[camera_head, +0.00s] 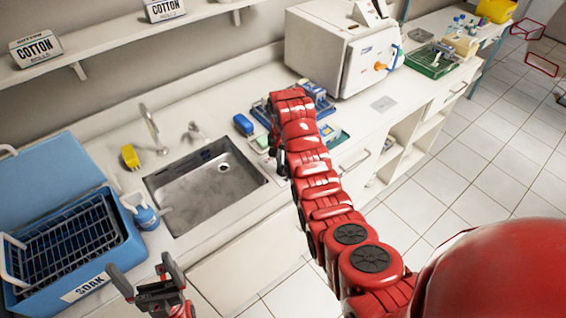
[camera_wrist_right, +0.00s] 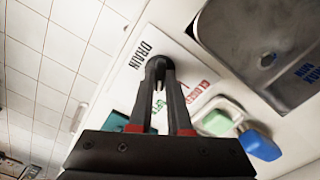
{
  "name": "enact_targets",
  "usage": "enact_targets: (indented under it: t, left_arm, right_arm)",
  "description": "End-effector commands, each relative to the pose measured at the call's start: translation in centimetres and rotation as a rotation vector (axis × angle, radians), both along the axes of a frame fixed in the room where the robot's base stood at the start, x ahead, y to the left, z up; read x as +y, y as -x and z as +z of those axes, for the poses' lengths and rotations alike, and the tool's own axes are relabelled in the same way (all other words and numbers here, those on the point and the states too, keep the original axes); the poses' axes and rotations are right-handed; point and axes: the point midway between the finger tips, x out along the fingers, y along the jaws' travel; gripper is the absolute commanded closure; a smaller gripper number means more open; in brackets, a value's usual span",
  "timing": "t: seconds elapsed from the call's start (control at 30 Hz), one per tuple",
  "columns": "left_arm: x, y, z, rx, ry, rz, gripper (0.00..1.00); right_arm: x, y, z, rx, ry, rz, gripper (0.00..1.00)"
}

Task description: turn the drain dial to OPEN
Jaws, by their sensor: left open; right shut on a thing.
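In the right wrist view, a white plate (camera_wrist_right: 178,50) carries the word DRAIN, red lettering that reads CLOSED, and green lettering partly hidden between my fingers. My right gripper (camera_wrist_right: 159,68) is shut on the drain dial at this plate. The fingertips cover most of the dial, so I cannot tell which way it points. In the head view my red right arm reaches to the counter right of the sink, hiding the plate and dial. My left gripper (camera_head: 147,281) is open and empty at the bottom left, in front of the counter.
The metal sink (camera_head: 205,190) is left of my right arm. A white machine (camera_head: 340,50) stands behind. A blue soak tub (camera_head: 120,262) with a rack is at left.

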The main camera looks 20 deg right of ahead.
Motion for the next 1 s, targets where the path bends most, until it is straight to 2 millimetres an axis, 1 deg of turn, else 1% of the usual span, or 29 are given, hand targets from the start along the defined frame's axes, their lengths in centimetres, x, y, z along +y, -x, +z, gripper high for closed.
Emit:
enact_targets:
  t: [0.43, 0.47, 0.5, 0.6, 0.87, 1.0]
  left_arm:
    - [0.00, 0.00, -0.01, 0.000, 0.000, 0.000, 0.02]
    - [0.00, 0.00, -0.01, 0.000, 0.000, 0.000, 0.02]
    - [0.00, 0.00, 0.00, 0.000, 0.000, 0.000, 0.02]
    - [0.00, 0.01, -0.01, 0.000, 0.000, 0.000, 0.02]
    - [0.00, 0.00, 0.03, 0.000, 0.000, 0.000, 0.02]
    - [0.00, 0.00, 0.92, 0.000, 0.000, 0.000, 0.02]
  right_arm:
    - [0.02, 0.05, -0.05, 0.002, -0.001, -0.009, 1.00]
    - [0.01, 0.04, -0.05, 0.001, 0.000, -0.009, 0.78]
    - [0.01, 0.04, -0.05, 0.001, 0.000, -0.009, 0.71]
    - [0.01, 0.03, -0.04, 0.001, 0.000, -0.009, 0.54]
    - [0.01, 0.02, 0.01, 0.001, -0.001, -0.008, 0.54]
    - [0.04, 0.00, 0.93, 0.000, 0.000, -0.008, 0.54]
